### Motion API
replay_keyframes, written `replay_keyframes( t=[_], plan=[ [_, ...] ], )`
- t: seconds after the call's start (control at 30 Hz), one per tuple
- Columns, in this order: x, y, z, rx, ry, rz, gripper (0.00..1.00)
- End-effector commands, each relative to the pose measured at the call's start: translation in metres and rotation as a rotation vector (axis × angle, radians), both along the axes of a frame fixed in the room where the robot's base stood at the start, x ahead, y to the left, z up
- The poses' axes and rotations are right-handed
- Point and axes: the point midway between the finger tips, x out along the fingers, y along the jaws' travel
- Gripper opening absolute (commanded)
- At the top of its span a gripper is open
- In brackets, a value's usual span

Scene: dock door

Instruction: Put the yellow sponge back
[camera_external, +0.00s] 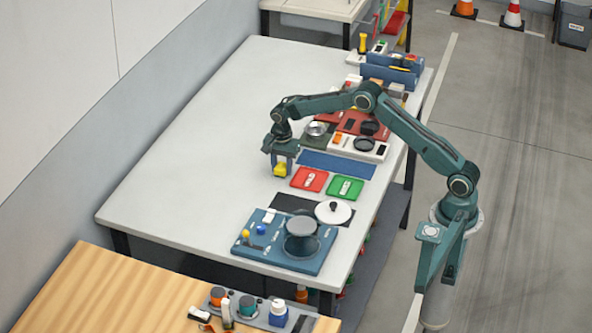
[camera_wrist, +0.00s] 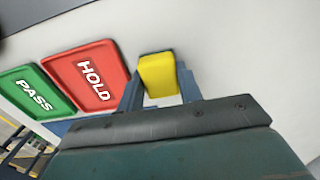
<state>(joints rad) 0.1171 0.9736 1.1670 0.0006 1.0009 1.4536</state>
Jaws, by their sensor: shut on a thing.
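The yellow sponge (camera_external: 280,169) is between the fingers of my gripper (camera_external: 281,168), low over the white table, to the left of the red HOLD tray. It also shows in the wrist view as a yellow block (camera_wrist: 158,76) between the two blue-grey fingers (camera_wrist: 160,88). My gripper is shut on it. I cannot tell whether the sponge touches the table. The red HOLD tray (camera_external: 309,179) and the green PASS tray (camera_external: 345,188) lie side by side and look empty.
A blue mat (camera_external: 337,164) lies behind the trays. A dark mat (camera_external: 292,203), a white round lid (camera_external: 333,212) and a blue board (camera_external: 262,246) with a round grey-topped fixture lie in front. The table's left side (camera_external: 190,180) is clear.

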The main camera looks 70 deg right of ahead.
Motion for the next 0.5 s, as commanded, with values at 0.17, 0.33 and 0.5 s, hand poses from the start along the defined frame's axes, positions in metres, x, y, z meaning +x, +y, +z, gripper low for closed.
replay_keyframes(
  t=[0.17,0.33,0.5],
  plan=[
    [0.0001,0.0000,0.0002,0.000,0.000,0.000,0.14],
    [0.0000,0.0000,-0.0018,0.000,0.000,0.000,0.14],
    [0.0000,0.0000,-0.0025,0.000,0.000,0.000,0.45]
  ],
)
